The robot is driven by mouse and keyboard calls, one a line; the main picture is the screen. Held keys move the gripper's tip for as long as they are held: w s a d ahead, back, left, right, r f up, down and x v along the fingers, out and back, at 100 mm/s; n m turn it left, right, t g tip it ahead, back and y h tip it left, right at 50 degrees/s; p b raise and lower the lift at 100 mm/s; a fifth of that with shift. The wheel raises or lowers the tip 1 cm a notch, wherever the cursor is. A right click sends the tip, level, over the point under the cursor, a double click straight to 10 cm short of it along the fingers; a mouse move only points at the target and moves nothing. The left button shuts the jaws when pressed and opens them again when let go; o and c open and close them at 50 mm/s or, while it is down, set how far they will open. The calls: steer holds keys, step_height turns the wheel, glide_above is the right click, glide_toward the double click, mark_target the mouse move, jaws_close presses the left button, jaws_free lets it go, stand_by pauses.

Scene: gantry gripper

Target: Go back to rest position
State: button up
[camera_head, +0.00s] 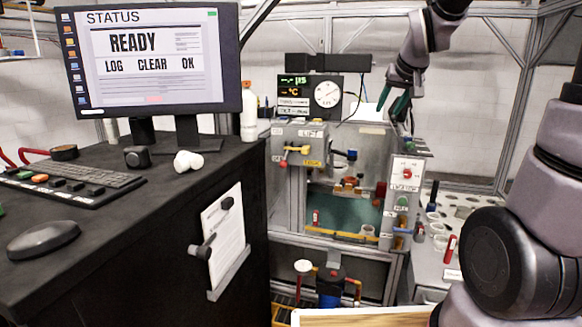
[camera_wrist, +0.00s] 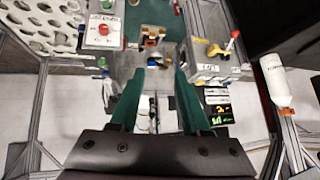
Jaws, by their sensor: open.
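My gripper (camera_head: 393,100) hangs from my raised arm above the right part of the gantry machine (camera_head: 330,132) in the head view. Its two green fingers point down and stand apart, with nothing between them. In the wrist view, my gripper (camera_wrist: 157,80) is open and empty, with the machine's parts showing beyond and below the fingers. The fingers look clear of the machine in the head view.
A black desk (camera_head: 130,215) with a monitor (camera_head: 150,60) and keyboard stands at the left. A display box with a round gauge (camera_head: 327,94) stands behind the machine. A white bottle (camera_wrist: 275,80) is at the right in the wrist view. A white perforated rack (camera_wrist: 45,22) lies upper left.

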steer(key=s+r+m+y, duration=0.1)
steer(key=s, duration=1)
steer(key=s+a+r+m+g, duration=0.1)
steer(key=s, duration=1.1)
steer(key=shift+a+r+m+y, duration=0.3)
steer(key=shift+r+y, duration=0.05)
steer(key=shift+y, duration=0.05)
steer(key=shift+c, duration=0.4)
